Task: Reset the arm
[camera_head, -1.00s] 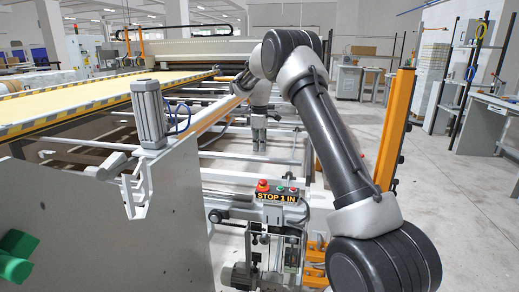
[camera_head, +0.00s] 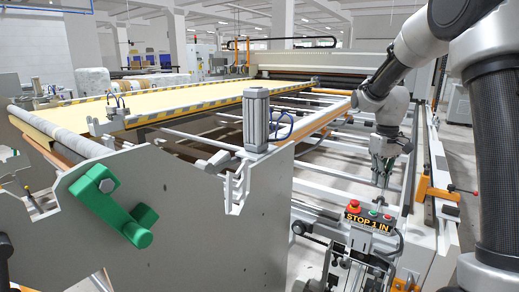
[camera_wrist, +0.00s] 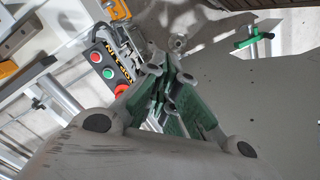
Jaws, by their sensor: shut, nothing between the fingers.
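My gripper (camera_head: 382,180) hangs at the end of my arm on the right of the head view, fingers pointing down, above the small control box (camera_head: 368,222) labelled "STOP 1 IN". In the wrist view my gripper (camera_wrist: 168,75) is shut, with its green-padded fingers together and nothing between them. The control box also shows in the wrist view (camera_wrist: 108,64), left of the fingers, with a red and a green button. It looks apart from the fingers.
A grey machine side plate (camera_head: 200,235) with a green crank handle (camera_head: 125,215) fills the lower left. A grey cylinder (camera_head: 256,118) stands on its edge. The yellow quilting bed (camera_head: 200,100) stretches back. Orange hardware (camera_head: 435,190) stands right of my gripper.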

